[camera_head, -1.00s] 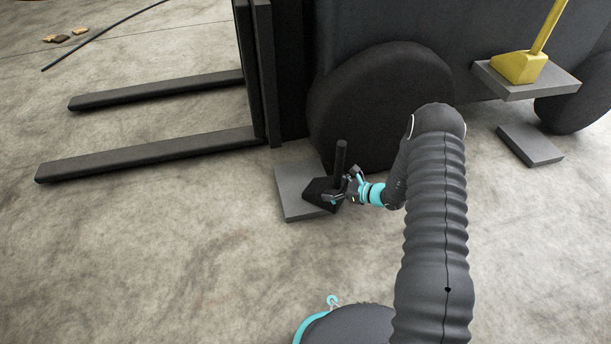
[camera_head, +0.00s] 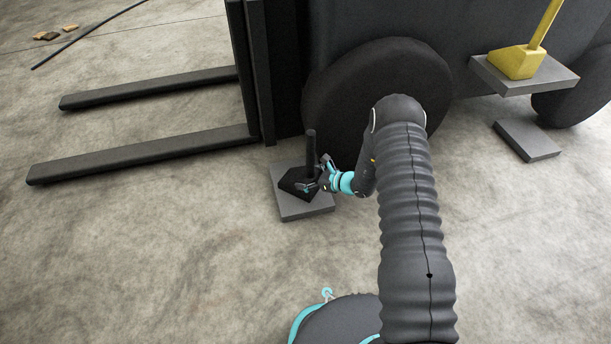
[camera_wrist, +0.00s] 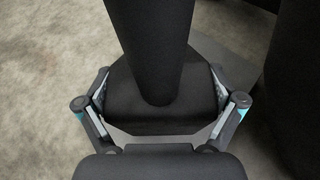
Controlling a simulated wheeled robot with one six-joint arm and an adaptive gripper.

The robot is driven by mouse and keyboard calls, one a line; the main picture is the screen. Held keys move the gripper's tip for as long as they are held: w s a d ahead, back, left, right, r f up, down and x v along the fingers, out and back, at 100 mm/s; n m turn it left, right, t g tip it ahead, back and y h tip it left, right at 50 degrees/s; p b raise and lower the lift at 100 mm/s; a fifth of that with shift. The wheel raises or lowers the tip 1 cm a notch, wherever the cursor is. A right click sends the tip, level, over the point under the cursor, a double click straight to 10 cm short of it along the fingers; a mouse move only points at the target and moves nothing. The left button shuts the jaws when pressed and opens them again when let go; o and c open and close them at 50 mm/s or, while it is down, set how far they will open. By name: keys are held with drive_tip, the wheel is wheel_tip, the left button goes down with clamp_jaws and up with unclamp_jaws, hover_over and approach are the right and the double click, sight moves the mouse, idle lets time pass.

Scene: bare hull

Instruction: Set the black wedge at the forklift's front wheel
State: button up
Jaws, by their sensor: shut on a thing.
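The black wedge (camera_head: 292,183), with an upright black handle (camera_head: 311,152), is over a grey plate (camera_head: 305,211) beside the forklift's front wheel (camera_head: 345,95). Whether its underside touches the plate is unclear. A gap shows between wedge and wheel in the head view. My gripper (camera_head: 314,181) comes from the right and is shut on the wedge. In the wrist view the fingers (camera_wrist: 162,106) press both sides of the wedge (camera_wrist: 135,95), and the handle rises toward the camera. The wheel is at that view's right edge.
Two fork tines (camera_head: 150,150) reach left from the mast (camera_head: 256,80). A yellow wedge with a handle (camera_head: 520,62) is on a raised grey slab (camera_head: 545,82) by the rear wheel (camera_head: 575,105). Another grey slab (camera_head: 527,140) lies on the floor. Open floor is in front and left.

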drive_tip(key=shift+a+r, duration=0.1)
drive_tip(key=shift+a, duration=0.2)
drive_tip(key=o, duration=1.5)
drive_tip(key=shift+c, duration=0.2)
